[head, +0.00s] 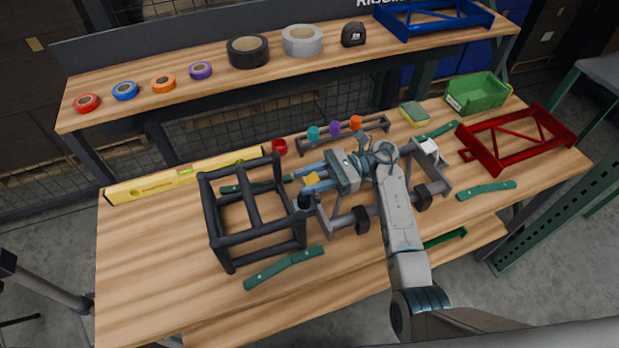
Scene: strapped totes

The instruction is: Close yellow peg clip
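A yellow peg clip (311,179) sits at the left end of a grey frame (336,222) in the middle of the table, beside a dark cube-shaped frame. My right gripper (304,180) reaches over it from the right. Its two blue fingers lie on either side of the yellow clip, with the clip between the tips. It is too small to tell whether the fingers press on it. The gripper hides part of the grey frame, and how far the clip is open does not show. My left gripper is not in view.
The dark cube frame (221,223) stands close left of the gripper. A peg rack (344,134) with coloured cups lies behind it. A yellow level (140,188), a red frame (535,145), a green bin (477,94) and teal bars (284,268) lie around. The front left table is clear.

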